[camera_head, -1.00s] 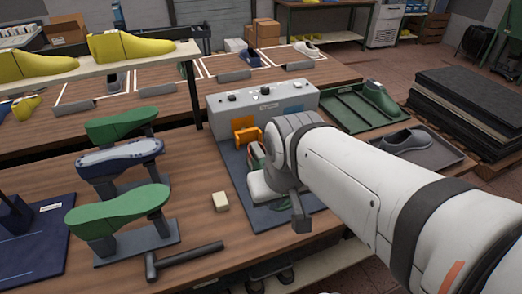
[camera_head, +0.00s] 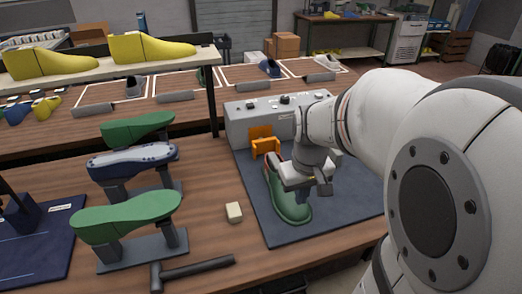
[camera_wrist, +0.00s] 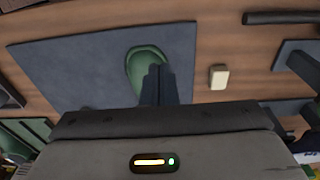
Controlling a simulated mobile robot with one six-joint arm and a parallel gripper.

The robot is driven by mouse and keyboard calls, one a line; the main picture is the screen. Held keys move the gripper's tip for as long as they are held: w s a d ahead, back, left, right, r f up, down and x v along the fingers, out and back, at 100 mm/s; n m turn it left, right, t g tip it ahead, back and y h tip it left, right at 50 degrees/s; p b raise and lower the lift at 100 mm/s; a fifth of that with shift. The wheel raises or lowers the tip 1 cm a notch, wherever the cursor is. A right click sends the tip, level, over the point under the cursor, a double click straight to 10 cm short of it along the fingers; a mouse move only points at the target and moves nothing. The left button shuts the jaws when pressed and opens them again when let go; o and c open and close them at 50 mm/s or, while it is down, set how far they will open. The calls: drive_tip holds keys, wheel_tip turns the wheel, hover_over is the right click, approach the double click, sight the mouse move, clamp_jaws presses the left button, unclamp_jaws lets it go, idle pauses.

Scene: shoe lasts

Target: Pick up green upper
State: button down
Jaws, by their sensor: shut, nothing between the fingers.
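A green shoe-shaped piece, which looks like the green upper (camera_head: 290,207), lies on the dark blue mat (camera_head: 346,212) in front of the grey control box. My gripper (camera_head: 308,184) is over its far part and hides some of it. In the wrist view, the rounded end of the green upper (camera_wrist: 144,57) shows beyond my dark fingers (camera_wrist: 158,82), which are together with nothing between them. The fingers cover part of the upper there. I cannot tell whether they touch it.
An orange bracket (camera_head: 264,143) stands by the control box (camera_head: 248,120). Green lasts (camera_head: 128,216) and a blue-white one (camera_head: 134,160) stand on supports at left. A cream block (camera_head: 234,212) and a hammer (camera_head: 192,270) lie between. The mat's right part is clear.

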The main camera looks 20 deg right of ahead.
sight(300, 209)
drive_tip(key=shift+g, duration=0.5)
drive_tip(key=w+d+f, duration=0.1)
drive_tip(key=f, duration=0.4)
drive_tip(key=d+f, duration=0.2)
drive_tip(key=f, duration=0.3)
drive_tip(key=w+d+f+b, duration=0.1)
drive_tip(key=f, duration=0.4)
drive_tip(key=shift+w+d+f, duration=0.35)
drive_tip(key=shift+f, duration=0.05)
drive_tip(key=w+p, duration=0.1)
drive_tip(key=w, duration=0.1)
drive_tip(key=shift+w+r, duration=0.15)
drive_tip(key=shift+w, duration=0.75)
drive_tip(key=shift+w, duration=0.9)
drive_tip(key=shift+s, duration=0.15)
